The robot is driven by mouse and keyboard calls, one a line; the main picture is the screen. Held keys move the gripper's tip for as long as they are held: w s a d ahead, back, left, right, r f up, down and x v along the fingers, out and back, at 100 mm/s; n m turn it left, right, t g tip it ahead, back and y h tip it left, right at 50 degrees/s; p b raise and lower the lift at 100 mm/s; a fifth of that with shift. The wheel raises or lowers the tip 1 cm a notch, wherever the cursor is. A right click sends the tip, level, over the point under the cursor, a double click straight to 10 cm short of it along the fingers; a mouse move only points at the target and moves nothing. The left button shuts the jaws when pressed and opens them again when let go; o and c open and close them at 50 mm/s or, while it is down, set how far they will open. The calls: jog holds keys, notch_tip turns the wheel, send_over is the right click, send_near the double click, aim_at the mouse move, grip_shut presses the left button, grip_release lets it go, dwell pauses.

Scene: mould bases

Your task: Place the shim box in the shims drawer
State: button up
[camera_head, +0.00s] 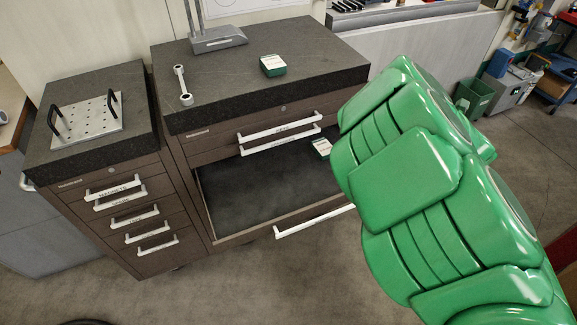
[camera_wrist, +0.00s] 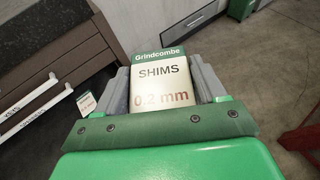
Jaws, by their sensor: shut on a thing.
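In the wrist view my gripper (camera_wrist: 163,88) is shut on a shim box (camera_wrist: 160,72), white with a green top band and lettered "Grindcombe SHIMS 0.2 mm". The grey fingers press on its two sides. In the head view my green arm hides the gripper and held box. An open, dark-lined drawer (camera_head: 245,195) is pulled out of the wider cabinet, its white handle (camera_head: 315,221) at the front. A small green and white box (camera_head: 322,147) lies at its back right, partly beside my arm; a similar box shows in the wrist view (camera_wrist: 87,103). I cannot read the open drawer's label.
Closed drawers with white handles (camera_head: 280,132) sit above the open one. A narrower cabinet (camera_head: 140,215) stands left. The front floor is clear.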

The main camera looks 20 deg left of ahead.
jog(key=s+a+f+n+g+y, duration=0.1)
jog(key=a+f+n+g+y, duration=0.1)
jog(key=a+f, duration=0.4)
jog(key=s+a+f+n+g+y, duration=0.1)
jog(key=a+f, duration=0.5)
jog(key=a, duration=0.9)
jog(key=s+a+f+n+g+y, duration=0.1)
jog(key=a+f+n+g+y, duration=0.2)
jog(key=a, duration=0.8)
jog(key=shift+s+a+f+n+y, duration=0.1)
jog(key=shift+f+n+y, duration=0.6)
jog(key=shift+f, duration=0.25)
jog(key=shift+s+a+f+n+y, duration=0.1)
jog(key=shift+f+n+y, duration=0.4)
jog(key=shift+f+n, duration=0.4)
jog(key=n+g+y, duration=0.1)
jog(key=n+g, duration=0.1)
send_over(287, 165)
notch_tip(287, 165, down, 2)
jog(key=shift+d+f, duration=0.15)
jog(key=shift+f, duration=0.1)
jog(key=shift+s+f, duration=0.1)
jog(key=shift+f, duration=1.4)
jog(key=shift+f, duration=0.15)
jog(key=o, duration=1.2)
